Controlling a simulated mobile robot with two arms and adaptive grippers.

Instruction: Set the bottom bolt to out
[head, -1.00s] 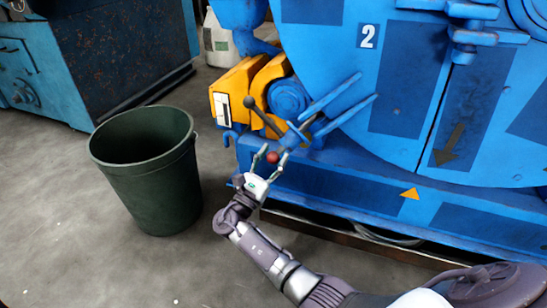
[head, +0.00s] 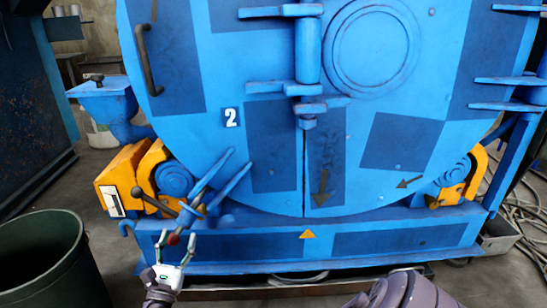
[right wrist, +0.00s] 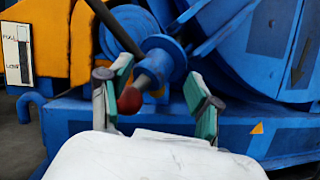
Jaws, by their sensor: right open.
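The big blue drum (head: 280,150) fills the head view, with a round door marked 2. At its lower left is a blue hub with bars (head: 205,190) and a dark lever (head: 155,203) with a black ball end. A red knob (head: 173,239) sits below the hub; it shows also in the right wrist view (right wrist: 130,99). My right gripper (head: 177,243) is open around the red knob. In the right wrist view, the knob is close to the left finger and apart from the right one. I cannot tell which part is the bottom bolt. My left gripper is out of view.
A dark green bin (head: 45,258) stands at the lower left. Yellow brackets (head: 125,180) and the blue base frame (head: 370,238) are close to my right gripper. Cables (head: 525,220) lie on the floor at the right.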

